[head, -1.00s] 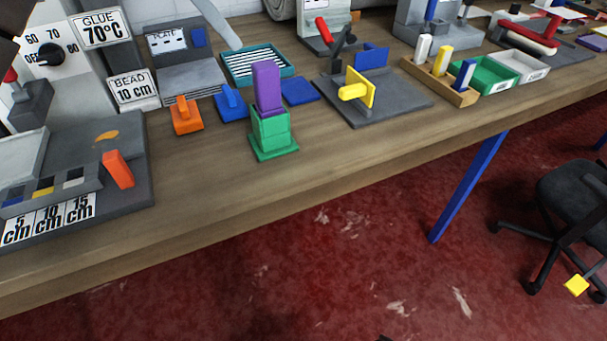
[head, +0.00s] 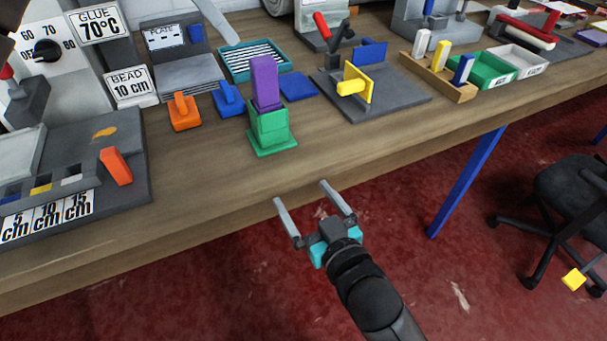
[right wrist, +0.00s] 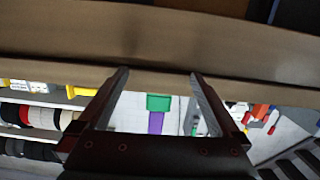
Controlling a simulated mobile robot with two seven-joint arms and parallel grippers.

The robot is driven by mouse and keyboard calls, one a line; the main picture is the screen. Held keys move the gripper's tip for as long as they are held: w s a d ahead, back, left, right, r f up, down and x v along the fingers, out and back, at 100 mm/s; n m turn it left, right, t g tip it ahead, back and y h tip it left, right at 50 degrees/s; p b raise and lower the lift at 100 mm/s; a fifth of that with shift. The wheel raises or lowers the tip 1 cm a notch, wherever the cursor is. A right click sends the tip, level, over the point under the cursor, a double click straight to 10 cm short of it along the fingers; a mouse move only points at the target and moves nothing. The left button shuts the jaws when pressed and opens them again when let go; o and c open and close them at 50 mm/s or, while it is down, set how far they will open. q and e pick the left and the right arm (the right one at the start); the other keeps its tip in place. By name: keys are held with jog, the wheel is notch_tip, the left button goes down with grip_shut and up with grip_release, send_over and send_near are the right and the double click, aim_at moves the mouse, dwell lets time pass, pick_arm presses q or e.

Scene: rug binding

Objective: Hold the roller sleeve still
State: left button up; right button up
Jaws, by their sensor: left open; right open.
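My right gripper (head: 315,195) is open and empty just off the table's front edge, its two fingers pointing at the table. In the right wrist view its spread fingers (right wrist: 158,75) frame a green block stand (right wrist: 158,103) with a purple upright block (right wrist: 155,123). The same green stand (head: 270,130) and purple block (head: 265,82) stand on the table, apart from the fingers. I cannot tell for sure which thing is the roller sleeve; a red piece with a pale cylinder (head: 527,36) lies far right, out of the gripper's reach here. My left gripper is not in view.
A yellow-handled fixture (head: 358,82) stands right of the green stand. Orange (head: 184,112) and blue (head: 229,98) handled blocks stand left. Green (head: 480,72) and white (head: 517,60) trays are to the right. The table front (head: 200,200) is clear.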

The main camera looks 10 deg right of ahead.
jog(key=t, duration=0.1)
send_near(275, 132)
jog(key=s+f, duration=0.1)
jog(key=s, duration=0.1)
jog(key=shift+t+y, duration=0.3)
jog(key=shift+y, duration=0.1)
jog(key=x, duration=1.4)
jog(key=shift+w+d+r, duration=0.2)
jog(key=shift+w+d, duration=0.1)
jog(key=shift+w, duration=0.2)
jog(key=shift+c, duration=0.4)
